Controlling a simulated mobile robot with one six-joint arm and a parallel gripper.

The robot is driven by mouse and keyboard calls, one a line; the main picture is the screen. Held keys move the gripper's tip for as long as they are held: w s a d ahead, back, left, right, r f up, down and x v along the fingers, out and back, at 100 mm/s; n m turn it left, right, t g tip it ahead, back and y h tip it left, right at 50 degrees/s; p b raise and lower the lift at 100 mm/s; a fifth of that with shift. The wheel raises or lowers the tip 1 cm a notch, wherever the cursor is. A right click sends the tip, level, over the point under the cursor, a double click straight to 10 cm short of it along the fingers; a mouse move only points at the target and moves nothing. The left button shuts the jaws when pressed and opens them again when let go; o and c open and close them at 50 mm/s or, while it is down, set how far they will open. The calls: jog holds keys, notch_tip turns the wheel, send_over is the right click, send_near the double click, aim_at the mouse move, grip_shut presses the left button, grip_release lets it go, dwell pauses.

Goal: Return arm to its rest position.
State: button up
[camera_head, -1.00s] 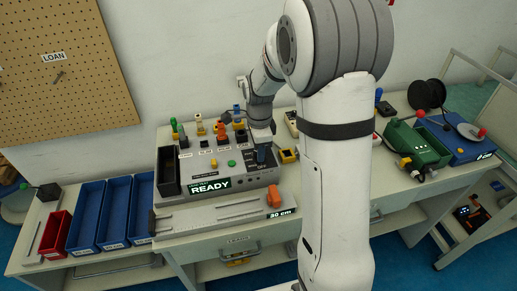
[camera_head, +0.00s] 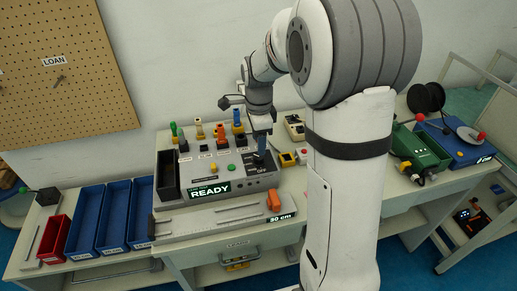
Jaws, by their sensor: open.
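My arm rises from the lower right of centre and bends over to the left, ending at the test box (camera_head: 240,187) on the bench. My gripper (camera_head: 261,150) points down at the right part of the box, near a blue switch or knob (camera_head: 260,157) beside the "OFF" label. The fingers are small here, and I cannot tell whether they touch the knob. The gripper is open. The box display (camera_head: 209,190) reads "READY".
Blue bins (camera_head: 86,222) and a red bin (camera_head: 54,239) stand at the left. A ruler rail (camera_head: 180,230) lies in front of the box. A green device (camera_head: 420,150) sits at the right. A pegboard (camera_head: 60,70) hangs on the wall.

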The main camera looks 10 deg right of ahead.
jog(key=shift+r, duration=1)
jog(key=shift+s+r, duration=0.1)
jog(key=s+r+n+t, duration=0.1)
jog(key=s+n, duration=0.8)
jog(key=s, duration=0.1)
jog(key=s+r+n+t, duration=0.1)
jog(key=s+r+n, duration=0.1)
jog(key=s+n, duration=0.7)
jog(key=shift+s+r+t, duration=0.3)
jog(key=shift+s, duration=0.95)
